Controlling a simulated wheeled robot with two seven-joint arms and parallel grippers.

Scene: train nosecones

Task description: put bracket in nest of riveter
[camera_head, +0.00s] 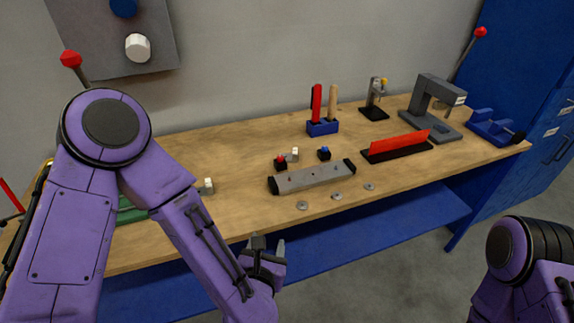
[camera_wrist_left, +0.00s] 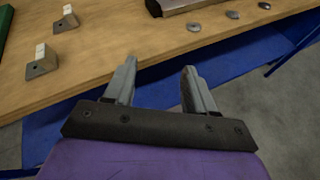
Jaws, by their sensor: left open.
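My left gripper (camera_head: 268,245) is open and empty, in front of the table's front edge. In the left wrist view its two fingers (camera_wrist_left: 160,88) stand apart with nothing between them. Two small grey brackets with white upright parts lie on the wood at upper left of that view, a nearer one (camera_wrist_left: 41,66) and a farther one (camera_wrist_left: 65,22). In the head view a white-topped grey bracket (camera_head: 207,187) shows just right of my left arm. I cannot tell surely which machine is the riveter; a grey press (camera_head: 440,95) with a red-knobbed lever stands at the back right. Its nest is not clear.
A long grey block (camera_head: 312,177), several metal discs (camera_head: 302,205), a blue tool holder (camera_head: 322,127), a red-and-black strip (camera_head: 398,146) and a blue vise (camera_head: 490,127) are on the wooden table (camera_head: 235,215). A green object (camera_head: 132,213) is partly hidden behind my left arm.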

